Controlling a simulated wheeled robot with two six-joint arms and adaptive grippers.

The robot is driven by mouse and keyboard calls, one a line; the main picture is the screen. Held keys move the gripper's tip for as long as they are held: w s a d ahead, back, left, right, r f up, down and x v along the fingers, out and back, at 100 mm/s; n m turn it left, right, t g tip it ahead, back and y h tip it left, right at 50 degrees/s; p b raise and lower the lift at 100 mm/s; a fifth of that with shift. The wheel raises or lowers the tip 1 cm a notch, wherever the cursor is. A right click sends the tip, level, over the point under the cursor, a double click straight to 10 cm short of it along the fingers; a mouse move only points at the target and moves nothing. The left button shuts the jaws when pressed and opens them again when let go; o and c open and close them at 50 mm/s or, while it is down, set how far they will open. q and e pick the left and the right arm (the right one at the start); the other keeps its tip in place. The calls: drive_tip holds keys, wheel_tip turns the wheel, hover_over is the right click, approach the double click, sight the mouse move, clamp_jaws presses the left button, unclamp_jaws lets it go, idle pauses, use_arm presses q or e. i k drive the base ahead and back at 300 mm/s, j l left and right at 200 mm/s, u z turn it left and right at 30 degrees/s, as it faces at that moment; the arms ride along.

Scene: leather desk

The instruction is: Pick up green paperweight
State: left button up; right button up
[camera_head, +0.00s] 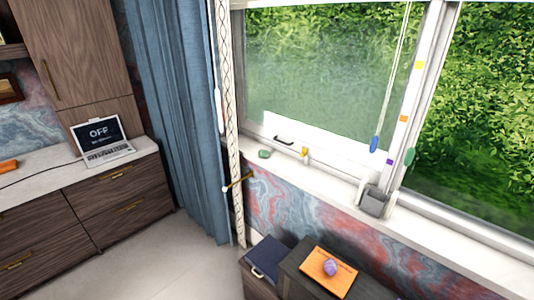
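A small green object (264,154), which looks like the green paperweight, lies on the white windowsill (330,170), left of the small yellow item. Neither of my grippers shows in the head view. Nothing is seen touching the green object.
A yellow item (305,152) and a grey holder (376,202) stand on the sill. A laptop (102,143) sits on the left counter. The floor (150,260) is clear.

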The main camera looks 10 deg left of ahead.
sight(263, 154)
drive_tip(key=i+j+u, duration=0.3)
drive_tip(key=u, duration=0.15)
drive_tip(key=i+j+u, duration=0.6)
drive_tip(key=i+u, duration=0.7)
drive_tip(key=i+z, duration=0.4)
drive_tip(key=i+j+z, duration=0.25)
drive_tip(key=i+z, duration=0.15)
drive_tip(key=i+l+z, duration=0.1)
drive_tip(key=z, duration=0.3)
drive_tip(key=i+z, duration=0.3)
drive_tip(key=z, duration=0.15)
drive_tip(key=i+z, duration=0.2)
drive_tip(key=z, duration=0.2)
drive_tip(key=i+j+z, duration=0.1)
drive_tip(key=z, duration=0.3)
drive_tip(key=i+j+z, duration=0.15)
drive_tip(key=z, duration=0.25)
drive_tip(key=i+j, duration=0.05)
drive_tip(key=i, duration=0.05)
